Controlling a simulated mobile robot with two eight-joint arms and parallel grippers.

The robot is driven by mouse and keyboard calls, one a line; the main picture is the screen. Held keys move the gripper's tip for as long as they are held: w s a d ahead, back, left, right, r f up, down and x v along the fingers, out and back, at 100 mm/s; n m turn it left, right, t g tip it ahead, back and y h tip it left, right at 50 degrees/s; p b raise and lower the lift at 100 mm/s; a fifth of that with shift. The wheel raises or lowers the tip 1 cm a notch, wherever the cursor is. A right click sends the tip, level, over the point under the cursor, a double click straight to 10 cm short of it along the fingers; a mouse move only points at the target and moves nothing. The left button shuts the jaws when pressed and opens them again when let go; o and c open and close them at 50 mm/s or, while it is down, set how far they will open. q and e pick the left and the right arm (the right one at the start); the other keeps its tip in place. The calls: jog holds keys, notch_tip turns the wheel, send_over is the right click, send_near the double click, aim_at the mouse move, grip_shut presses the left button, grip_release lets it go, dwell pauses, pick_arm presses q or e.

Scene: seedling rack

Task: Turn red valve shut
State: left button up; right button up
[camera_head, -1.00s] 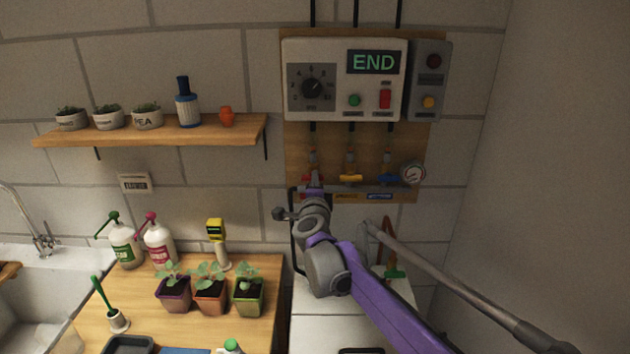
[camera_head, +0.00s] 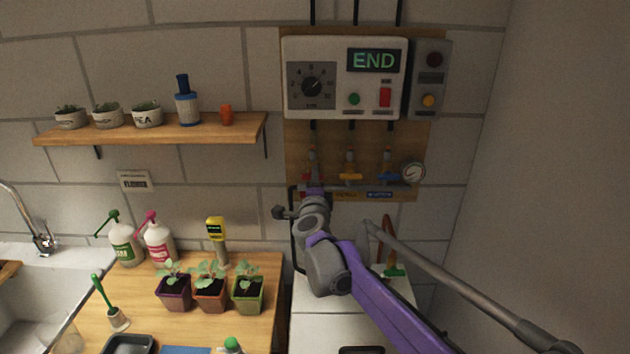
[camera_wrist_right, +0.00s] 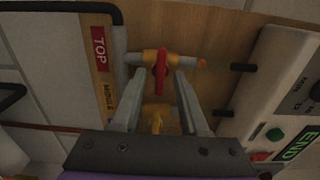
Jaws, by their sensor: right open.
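The red valve (camera_wrist_right: 161,70) shows in the right wrist view as a red handle lying across its pipe. In the head view its handle (camera_head: 306,177) is mostly hidden behind my right gripper (camera_head: 314,182). My right gripper also shows in the right wrist view (camera_wrist_right: 158,78), with its two fingers open on either side of the red handle. Gaps show between the fingers and the handle. My left gripper is not in view.
A yellow valve (camera_head: 350,176), a blue valve (camera_head: 389,178) and a round gauge (camera_head: 413,173) sit right of the red valve. A control box (camera_head: 335,102) reading END hangs above. Potted seedlings (camera_head: 210,292) stand on the wooden counter at left.

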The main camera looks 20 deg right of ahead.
jog(key=b+v, duration=0.1)
jog(key=v, duration=0.9)
jog(key=shift+s+b, duration=0.3)
jog(key=shift+s, duration=0.05)
jog(key=shift+a, duration=0.1)
jog(key=s+a+f+n+g+y, duration=0.25)
jog(key=s+f+n+y, duration=0.2)
jog(key=s+n, duration=0.3)
jog(key=s+a+f+n+g+y, duration=0.2)
jog(key=s+a+f+n+y, duration=0.2)
jog(key=s+f+n, duration=0.3)
jog(key=s+d+f+n+g+h, duration=0.1)
jog(key=s+d+f+n+g, duration=0.2)
jog(key=s+f, duration=0.5)
jog(key=s+d+f+n+g+h, duration=0.2)
jog(key=s+d+f+n+g, duration=0.1)
jog(key=s+f, duration=0.5)
jog(key=s+n+g, duration=0.1)
jog(key=s, duration=0.2)
jog(key=shift+s+d+f, duration=0.25)
jog(key=shift+s+d, duration=0.15)
